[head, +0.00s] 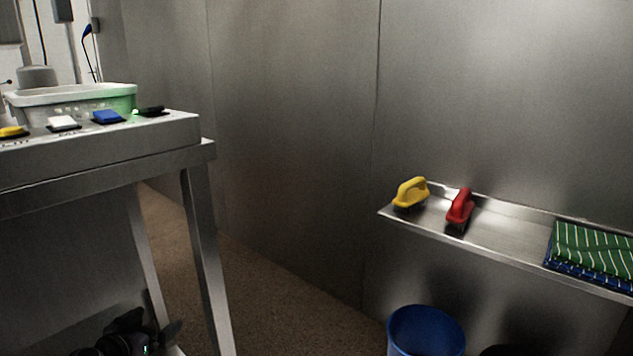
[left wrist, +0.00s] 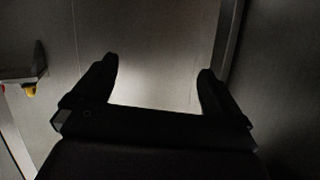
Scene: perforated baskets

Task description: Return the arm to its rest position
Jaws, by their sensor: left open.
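My left gripper (head: 134,335) is dark and low at the bottom left of the head view, beside the legs of the metal table. In the left wrist view its two fingers (left wrist: 158,85) stand wide apart with nothing between them. Behind them is a plain, dim metal surface. My right gripper is not in view.
A metal table (head: 100,155) at left holds a pale perforated basket (head: 70,100) and several coloured pads. A wall shelf (head: 500,240) at right holds a yellow brush (head: 410,193), a red brush (head: 460,207) and folded striped cloths (head: 592,250). A blue bin (head: 425,332) stands below.

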